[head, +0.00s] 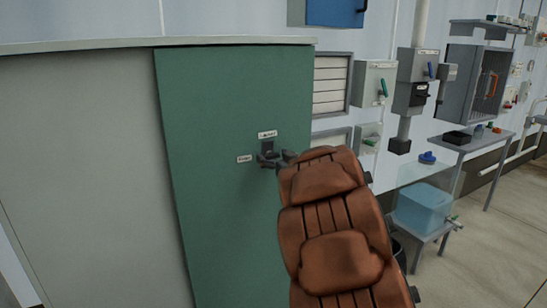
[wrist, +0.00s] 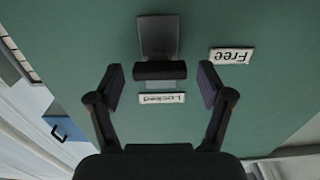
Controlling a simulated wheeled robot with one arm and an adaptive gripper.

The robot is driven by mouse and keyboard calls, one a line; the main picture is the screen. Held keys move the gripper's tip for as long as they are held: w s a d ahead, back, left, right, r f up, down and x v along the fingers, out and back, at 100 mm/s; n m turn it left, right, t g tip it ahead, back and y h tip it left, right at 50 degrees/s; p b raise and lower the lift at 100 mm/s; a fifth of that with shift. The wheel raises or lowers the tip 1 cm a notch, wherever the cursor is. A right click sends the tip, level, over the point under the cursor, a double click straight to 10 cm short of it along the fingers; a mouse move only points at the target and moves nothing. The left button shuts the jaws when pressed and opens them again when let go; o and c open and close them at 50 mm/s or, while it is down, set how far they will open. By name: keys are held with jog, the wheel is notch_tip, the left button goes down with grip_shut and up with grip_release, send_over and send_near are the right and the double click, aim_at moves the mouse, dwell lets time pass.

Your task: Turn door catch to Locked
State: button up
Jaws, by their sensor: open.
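The door catch is a dark bar (wrist: 160,70) in front of a grey plate (wrist: 157,35) on the green door (head: 230,90). The "Locked" label (head: 267,134) is above the catch and the "Free" label (head: 244,158) is to its left. In the wrist view both appear turned over, with "Locked" (wrist: 162,98) below the bar and "Free" (wrist: 232,55) to the right. My gripper (wrist: 161,82) is open, one finger on each side of the bar, with small gaps. In the head view my gripper (head: 275,160) partly hides the catch. I cannot tell which label the bar points to.
A light grey panel (head: 80,170) adjoins the green door at left. To the right are wall boxes (head: 375,83), a shelf table (head: 465,142) and a blue water tank (head: 424,208) on a stand. Open floor lies at far right.

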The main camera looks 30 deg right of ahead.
jog(key=c, duration=1.2)
jog(key=shift+o, duration=0.2)
jog(key=shift+n, duration=0.3)
jog(key=n+b, duration=0.2)
jog(key=n, duration=0.1)
jog(key=shift+a+f+n, duration=0.1)
jog(key=shift+n, duration=0.2)
jog(key=n+b, duration=0.2)
jog(key=n, duration=0.2)
jog(key=shift+f+n+b, duration=0.15)
jog(key=shift+n+b, duration=0.15)
jog(key=shift+b, duration=0.1)
jog(key=n+b, duration=0.2)
jog(key=n, duration=0.2)
jog(key=shift+a, duration=0.1)
jog(key=shift+n+b, duration=1.4)
jog(key=shift+n, duration=1.1)
